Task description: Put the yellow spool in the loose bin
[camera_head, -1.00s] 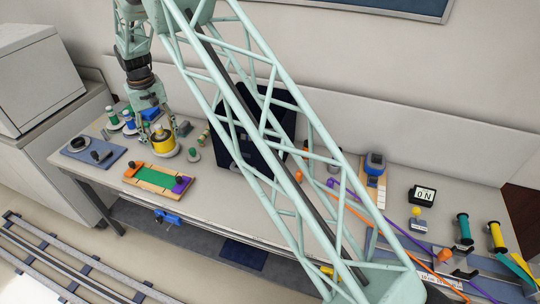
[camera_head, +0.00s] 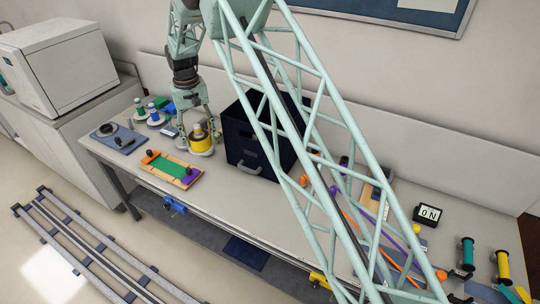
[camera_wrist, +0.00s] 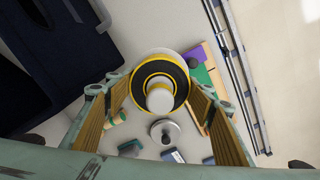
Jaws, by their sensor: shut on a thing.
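The yellow spool (camera_head: 201,143) hangs upright at my gripper (camera_head: 197,118), left of the dark bin, in the head view. My gripper is shut on it, one finger on each side. In the wrist view the spool (camera_wrist: 160,84) shows end-on between the fingers, with a black ring, a yellow rim and a pale centre post. A pale disc shows at its lower end. The loose bin, a dark navy box with a pale handle (camera_head: 248,157), stands just right of the spool. Its dark wall (camera_wrist: 25,110) fills the left of the wrist view.
Green and blue spools (camera_head: 153,110) stand at the back left. My arm's lattice crosses the head view and hides part of the bin and bench. Bench front, right of the board, is clear.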

